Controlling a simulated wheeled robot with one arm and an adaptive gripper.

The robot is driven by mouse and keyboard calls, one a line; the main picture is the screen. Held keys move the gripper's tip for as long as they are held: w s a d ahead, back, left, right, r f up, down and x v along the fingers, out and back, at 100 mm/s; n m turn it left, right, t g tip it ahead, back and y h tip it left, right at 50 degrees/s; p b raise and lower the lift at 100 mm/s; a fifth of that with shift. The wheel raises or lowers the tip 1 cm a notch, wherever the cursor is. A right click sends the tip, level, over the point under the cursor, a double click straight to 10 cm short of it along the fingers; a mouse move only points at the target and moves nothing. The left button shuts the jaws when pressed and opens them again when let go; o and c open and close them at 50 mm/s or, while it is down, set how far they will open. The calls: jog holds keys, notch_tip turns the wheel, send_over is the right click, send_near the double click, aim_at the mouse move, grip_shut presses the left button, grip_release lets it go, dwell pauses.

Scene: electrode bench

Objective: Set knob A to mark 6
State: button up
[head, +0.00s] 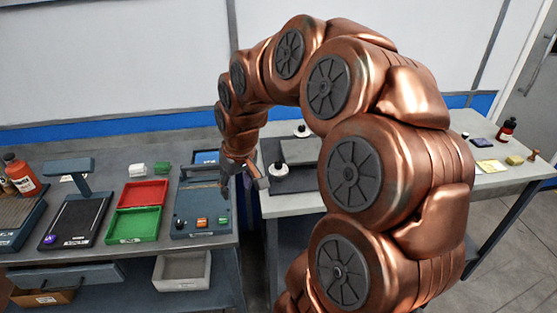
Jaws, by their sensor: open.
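A blue-grey control box (188,234) sits on the left bench near its right end. I cannot read any letters or marks at this size, so I cannot tell whether the dark knob is knob A. My gripper (242,183) is above the box's right side, near the bench's right edge, pointing down. It is open, with nothing seen between its fingers. It partly covers the back right of the box.
Red (144,194) and green (132,226) trays lie left of the box. A black scale with a post (76,221) stands farther left. A gap separates this bench from the right bench (298,205), which holds a white, black-topped container (280,178).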

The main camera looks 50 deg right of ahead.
jog(key=w+d+m+t, duration=0.1)
jog(key=w+d, duration=0.3)
jog(key=d, duration=0.5)
jog(key=m+h, duration=0.2)
send_near(279, 163)
jog(key=f, duration=0.1)
jog(key=shift+t, duration=0.4)
jog(key=shift+s+p+x, duration=0.2)
jog(key=shift+p+x, duration=1.55)
jog(key=shift+x, duration=2.2)
jog(key=shift+f, duration=0.1)
grip_shut()
